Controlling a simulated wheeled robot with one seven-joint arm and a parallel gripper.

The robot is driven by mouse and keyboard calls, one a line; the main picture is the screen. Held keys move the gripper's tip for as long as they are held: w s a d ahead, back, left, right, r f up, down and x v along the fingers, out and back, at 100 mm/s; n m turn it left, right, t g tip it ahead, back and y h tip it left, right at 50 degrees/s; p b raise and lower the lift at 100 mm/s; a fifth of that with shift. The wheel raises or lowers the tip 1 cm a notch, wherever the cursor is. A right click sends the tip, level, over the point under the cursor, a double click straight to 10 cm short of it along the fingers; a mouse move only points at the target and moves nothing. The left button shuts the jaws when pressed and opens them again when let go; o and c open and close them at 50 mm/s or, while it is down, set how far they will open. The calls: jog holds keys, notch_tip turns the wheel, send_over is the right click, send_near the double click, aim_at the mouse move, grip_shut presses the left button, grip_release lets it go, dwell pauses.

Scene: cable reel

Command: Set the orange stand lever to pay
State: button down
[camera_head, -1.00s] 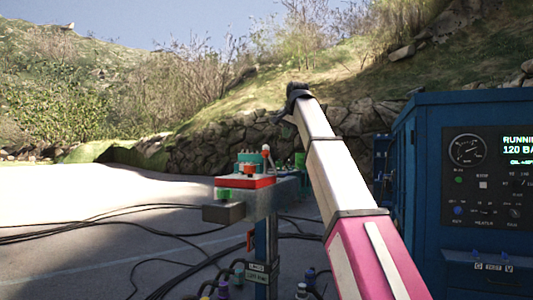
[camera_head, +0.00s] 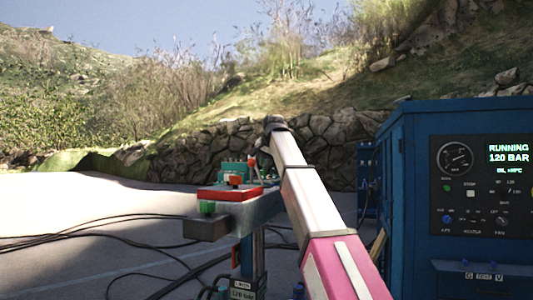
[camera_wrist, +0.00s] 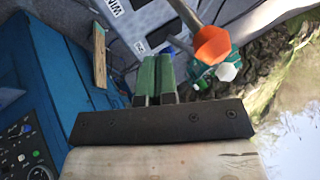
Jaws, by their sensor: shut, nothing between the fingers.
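In the wrist view, an orange knob (camera_wrist: 211,45) on a grey-brown rod stands right of my gripper (camera_wrist: 154,60), whose green fingers are closed together and empty. A visible gap separates the fingers from the knob. In the head view, an orange-red lever (camera_head: 253,170) rises tilted on the control stand (camera_head: 257,205), close to the end of my arm. My fingers there are small and dark, and the arm hides part of the stand. Any pay marking is too small to read or hidden.
A red-topped box (camera_head: 228,194) with a green knob (camera_head: 207,207) sits on the stand. In the wrist view a white knob (camera_wrist: 227,71) is behind the orange one. A blue power unit (camera_head: 410,190) stands to the right, its display reading running, 120 bar. Black cables (camera_head: 100,222) cross the ground.

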aim_at(249, 160)
jog(key=shift+w+a+r, duration=0.1)
jog(key=shift+w+a, duration=0.45)
jog(key=shift+a, duration=0.3)
jog(key=shift+w+a, duration=0.5)
jog(key=shift+a, duration=0.35)
jog(key=shift+w+a+r, duration=0.1)
jog(key=shift+a, duration=0.15)
jog(key=shift+w+a+r+h, duration=0.15)
jog(key=shift+w+a+h, duration=0.2)
jog(key=shift+a, duration=0.5)
jog(key=shift+w+a+g, duration=0.2)
jog(key=shift+a+g, duration=0.1)
jog(key=shift+a, duration=0.3)
jog(key=shift+d, duration=0.1)
